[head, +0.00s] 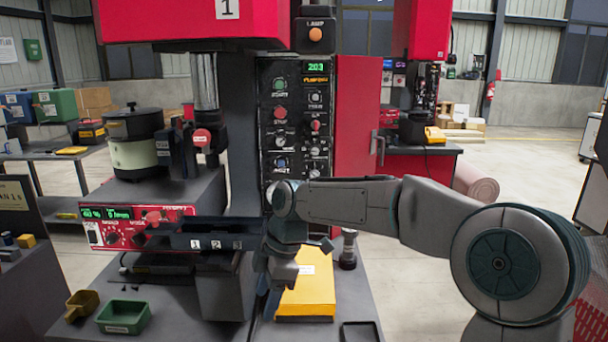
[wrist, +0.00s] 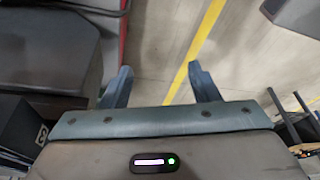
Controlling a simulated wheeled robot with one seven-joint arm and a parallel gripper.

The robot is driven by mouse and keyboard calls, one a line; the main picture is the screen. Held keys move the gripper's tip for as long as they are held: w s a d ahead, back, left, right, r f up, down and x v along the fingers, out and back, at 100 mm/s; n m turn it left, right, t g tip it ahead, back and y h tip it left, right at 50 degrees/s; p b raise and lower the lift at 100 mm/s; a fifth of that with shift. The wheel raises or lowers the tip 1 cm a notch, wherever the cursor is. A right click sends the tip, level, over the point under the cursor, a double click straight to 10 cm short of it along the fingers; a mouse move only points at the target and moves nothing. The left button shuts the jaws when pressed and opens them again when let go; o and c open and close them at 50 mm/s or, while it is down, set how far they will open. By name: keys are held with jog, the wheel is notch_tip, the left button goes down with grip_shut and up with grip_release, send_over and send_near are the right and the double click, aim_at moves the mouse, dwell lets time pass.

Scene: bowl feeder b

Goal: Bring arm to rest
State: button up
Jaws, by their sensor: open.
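My arm reaches in from the right in the head view and bends down in front of the machine's control panel (head: 297,120). The fingertips are hard to make out there. In the wrist view my gripper (wrist: 158,82) has its two blue fingers spread apart. Nothing is between them but the floor with a yellow line beyond.
A red-fronted feeder unit (head: 130,228) with a bowl (head: 135,135) stands left of the arm. A green bin (head: 123,316), a yellow scoop (head: 82,305) and a black tray (head: 360,332) lie on the table. Open floor shows behind at right.

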jog(key=s+d+f+m+t+h, duration=0.3)
jog(key=s+d+m+t, duration=0.1)
jog(key=s+d+m, duration=1.4)
jog(key=d+m, duration=0.3)
jog(key=d, duration=0.1)
jog(key=shift+d+m, duration=0.15)
jog(key=shift+m, duration=0.25)
